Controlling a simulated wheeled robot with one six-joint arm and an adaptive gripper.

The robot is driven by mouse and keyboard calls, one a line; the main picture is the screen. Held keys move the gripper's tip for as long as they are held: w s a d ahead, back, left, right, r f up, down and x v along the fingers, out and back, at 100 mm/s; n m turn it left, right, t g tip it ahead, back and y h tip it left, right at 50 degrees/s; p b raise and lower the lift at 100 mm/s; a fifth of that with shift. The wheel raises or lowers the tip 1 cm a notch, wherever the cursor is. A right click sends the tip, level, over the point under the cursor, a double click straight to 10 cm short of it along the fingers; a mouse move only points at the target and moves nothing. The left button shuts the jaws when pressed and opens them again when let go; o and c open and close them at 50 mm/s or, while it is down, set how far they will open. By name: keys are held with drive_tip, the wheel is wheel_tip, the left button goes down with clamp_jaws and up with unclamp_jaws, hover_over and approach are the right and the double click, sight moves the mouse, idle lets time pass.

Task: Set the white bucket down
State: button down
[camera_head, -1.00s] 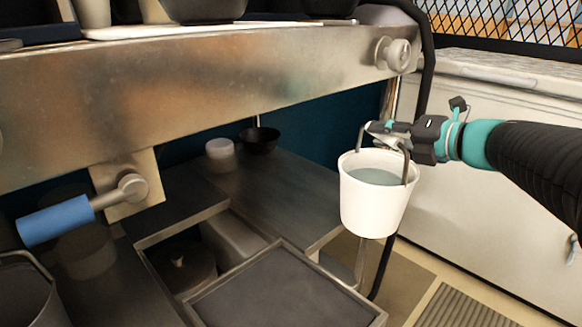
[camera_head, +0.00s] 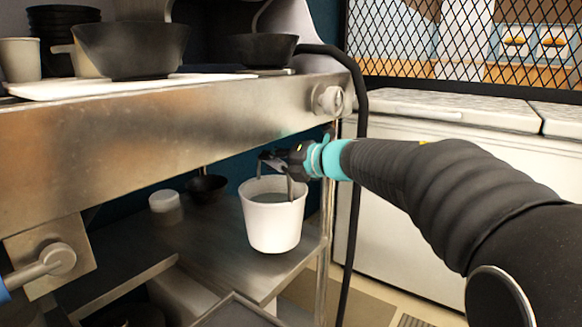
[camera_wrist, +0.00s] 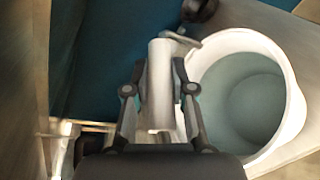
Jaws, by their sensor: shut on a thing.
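My gripper (camera_head: 270,160) is shut on the handle above the bucket's rim. A light grey cylindrical grip lies between the fingers there.
A small white container (camera_head: 164,201) and a dark bowl (camera_head: 205,188) stand at the back of the shelf. The steel counter front (camera_head: 170,120) overhangs it. A black hose (camera_head: 357,150) and a metal post (camera_head: 323,240) are at the right.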

drive_tip(key=shift+w+a+f+b, duration=0.75)
drive_tip(key=shift+w+a+f, duration=0.45)
drive_tip(key=shift+a+f, duration=0.3)
drive_tip(key=shift+f, duration=0.15)
drive_tip(key=c, duration=1)
unclamp_jaws()
drive_tip(key=shift+f, duration=0.15)
